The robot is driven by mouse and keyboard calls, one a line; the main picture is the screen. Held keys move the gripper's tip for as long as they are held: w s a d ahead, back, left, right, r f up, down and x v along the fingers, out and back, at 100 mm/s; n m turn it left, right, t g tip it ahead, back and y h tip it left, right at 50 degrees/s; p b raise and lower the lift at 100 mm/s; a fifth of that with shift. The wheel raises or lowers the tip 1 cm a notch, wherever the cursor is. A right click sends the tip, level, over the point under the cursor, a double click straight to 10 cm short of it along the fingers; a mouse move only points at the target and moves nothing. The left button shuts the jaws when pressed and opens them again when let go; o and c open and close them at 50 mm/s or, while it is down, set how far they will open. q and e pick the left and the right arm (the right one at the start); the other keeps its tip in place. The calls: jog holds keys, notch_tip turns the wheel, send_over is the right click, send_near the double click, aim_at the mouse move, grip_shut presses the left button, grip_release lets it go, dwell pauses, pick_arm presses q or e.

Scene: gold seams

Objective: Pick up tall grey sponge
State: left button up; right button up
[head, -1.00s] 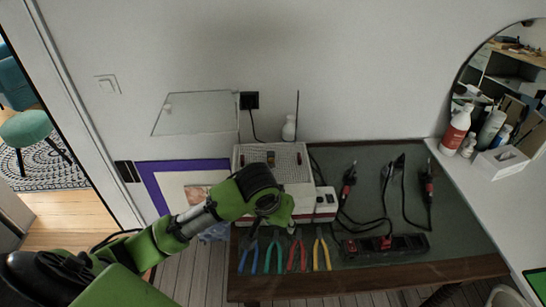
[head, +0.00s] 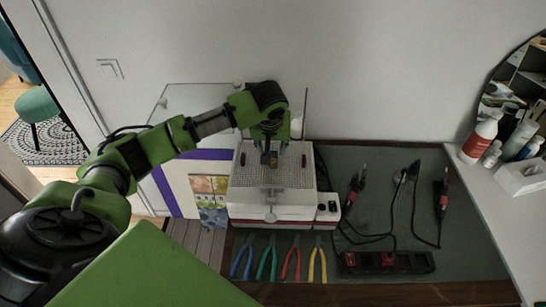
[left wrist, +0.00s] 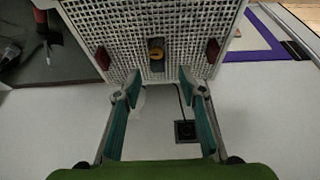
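A small upright grey block with a yellow-orange patch (left wrist: 157,54) stands on the perforated white top of a machine (left wrist: 80,12), between two red pieces. It looks like the tall grey sponge, but I cannot be sure. In the head view the block (head: 274,159) is partly hidden by my left gripper (head: 268,152), which is over the back of the machine (head: 245,205). In the left wrist view my left gripper (left wrist: 159,90) has its two teal fingers apart with nothing between them. The block lies just beyond the fingertips, roughly centred between them. My right gripper is not in view.
Several pliers (head: 292,258) lie along the table's front edge. Soldering irons (head: 355,187) with loose cables and a power strip (head: 388,262) are to the right. A white bottle (head: 297,127) stands close behind the gripper. The wall is close behind.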

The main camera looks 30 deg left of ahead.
aim_at(273, 153)
pick_arm(q)
jog(key=shift+w+a+f, duration=0.15)
jog(key=shift+w+f, duration=0.55)
jog(key=shift+f, duration=0.2)
jog(key=shift+p+x, duration=0.75)
jog(key=shift+x, duration=0.25)
jog(key=x, duration=0.3)
jog(key=shift+w+a, duration=0.1)
jog(key=shift+w, duration=0.1)
jog(key=shift+s+r, duration=0.1)
jog(key=c, duration=0.8)
jog(key=shift+c, duration=0.2)
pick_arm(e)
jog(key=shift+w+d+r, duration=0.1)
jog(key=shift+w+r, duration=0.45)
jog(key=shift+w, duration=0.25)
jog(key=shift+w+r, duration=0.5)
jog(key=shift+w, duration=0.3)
